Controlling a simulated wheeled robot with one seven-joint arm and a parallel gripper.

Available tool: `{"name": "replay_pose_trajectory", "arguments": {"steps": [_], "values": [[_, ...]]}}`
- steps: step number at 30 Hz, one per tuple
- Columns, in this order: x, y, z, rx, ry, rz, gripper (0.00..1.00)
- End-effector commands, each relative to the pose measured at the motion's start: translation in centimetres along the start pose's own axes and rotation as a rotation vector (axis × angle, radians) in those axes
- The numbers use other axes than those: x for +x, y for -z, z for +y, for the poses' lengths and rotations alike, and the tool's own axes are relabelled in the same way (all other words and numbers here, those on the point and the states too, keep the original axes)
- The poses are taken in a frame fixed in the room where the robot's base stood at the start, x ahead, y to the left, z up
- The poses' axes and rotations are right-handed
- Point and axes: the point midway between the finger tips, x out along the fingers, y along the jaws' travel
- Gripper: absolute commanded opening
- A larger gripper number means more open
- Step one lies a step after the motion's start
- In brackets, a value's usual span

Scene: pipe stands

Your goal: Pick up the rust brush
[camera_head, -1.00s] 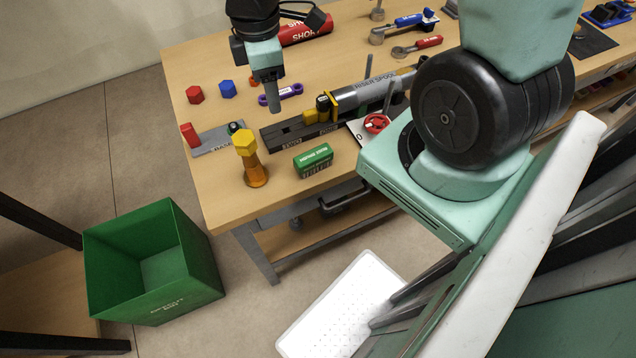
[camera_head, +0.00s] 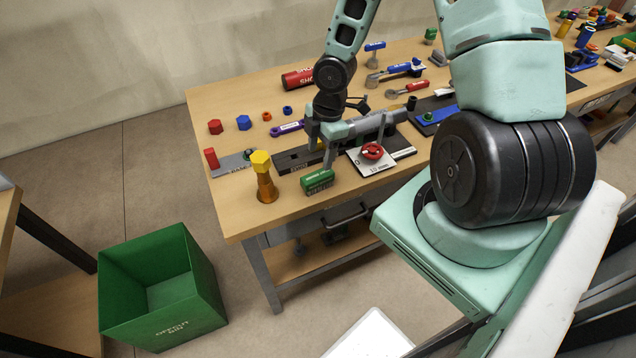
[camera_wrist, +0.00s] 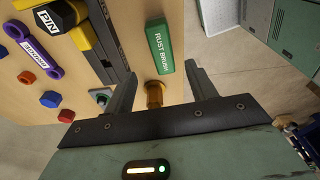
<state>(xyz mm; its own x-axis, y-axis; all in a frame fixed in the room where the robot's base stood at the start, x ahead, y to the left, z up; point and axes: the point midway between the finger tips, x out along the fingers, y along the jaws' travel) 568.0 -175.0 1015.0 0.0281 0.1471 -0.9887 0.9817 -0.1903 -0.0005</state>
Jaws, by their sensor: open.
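The rust brush (camera_head: 318,181) is a small green block with dark bristles, lying near the front edge of the wooden table, right of the amber post. In the wrist view its green top with the words RUST BRUSH (camera_wrist: 160,46) faces me, ahead of and between the fingers. My gripper (camera_head: 322,152) is open and hangs just above and behind the brush in the head view. In the wrist view my gripper (camera_wrist: 158,85) shows two spread fingers with nothing held between them. The exact height gap to the brush cannot be told.
An amber post with a yellow hex top (camera_head: 265,180) stands close left of the brush. A grey pipe fixture (camera_head: 362,126) and a plate with a red handwheel (camera_head: 372,152) lie behind and right. A green bin (camera_head: 165,290) stands on the floor.

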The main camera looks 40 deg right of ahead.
Motion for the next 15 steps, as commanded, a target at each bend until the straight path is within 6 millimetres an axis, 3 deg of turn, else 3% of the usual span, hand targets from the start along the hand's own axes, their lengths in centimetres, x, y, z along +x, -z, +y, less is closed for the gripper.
{"name": "replay_pose_trajectory", "arguments": {"steps": [6, 15], "values": [[3.6, 0.1, 0.0, -0.002, 0.002, 0.0, 0.56], [5.4, 0.1, -0.1, -0.001, 0.001, 0.0, 0.56]]}}
